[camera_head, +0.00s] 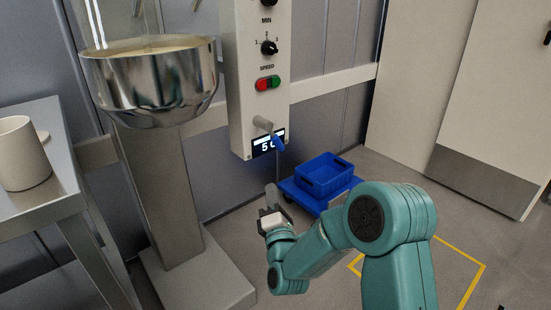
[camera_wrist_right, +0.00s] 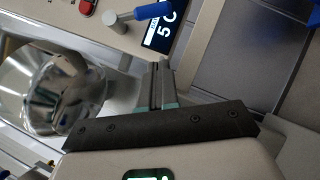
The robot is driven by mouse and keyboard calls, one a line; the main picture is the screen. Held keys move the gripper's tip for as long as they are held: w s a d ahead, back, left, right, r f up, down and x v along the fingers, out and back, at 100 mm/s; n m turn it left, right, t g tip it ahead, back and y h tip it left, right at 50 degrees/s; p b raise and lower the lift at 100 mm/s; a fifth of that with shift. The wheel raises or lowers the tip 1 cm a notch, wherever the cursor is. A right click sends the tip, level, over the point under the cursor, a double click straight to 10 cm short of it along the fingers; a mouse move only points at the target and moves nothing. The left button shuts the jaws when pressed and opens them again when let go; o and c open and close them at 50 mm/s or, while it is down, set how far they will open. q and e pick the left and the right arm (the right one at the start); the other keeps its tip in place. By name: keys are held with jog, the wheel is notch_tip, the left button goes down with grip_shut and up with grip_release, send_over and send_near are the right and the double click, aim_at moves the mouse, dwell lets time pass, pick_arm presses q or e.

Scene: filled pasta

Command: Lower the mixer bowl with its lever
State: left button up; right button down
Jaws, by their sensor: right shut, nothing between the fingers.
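The steel mixer bowl (camera_head: 160,88) holds pale contents and sits at the upper left on its column; its shiny side also shows at the left of the right wrist view (camera_wrist_right: 35,85). The lever (camera_head: 278,144) has a blue handle on a grey hub, low on the mixer's control panel, and points down to the right in the head view. In the wrist view the blue handle (camera_wrist_right: 153,11) is at the top. My right gripper (camera_head: 271,190) is shut and empty, below the lever and apart from it. Its fingertips (camera_wrist_right: 162,64) point toward the panel. My left gripper is out of view.
The panel (camera_head: 240,90) carries knobs, red and green buttons and a lit display (camera_head: 268,144) partly behind the lever. A blue crate (camera_head: 325,175) on a blue dolly stands on the floor behind my right arm. A steel table (camera_head: 50,195) with a white mug (camera_head: 20,155) is at left.

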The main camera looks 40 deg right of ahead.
aim_at(270, 134)
jog(key=w+d+r+b, duration=0.1)
jog(key=w+d+r, duration=0.3)
jog(key=w+d, duration=0.2)
jog(key=shift+x, duration=1.2)
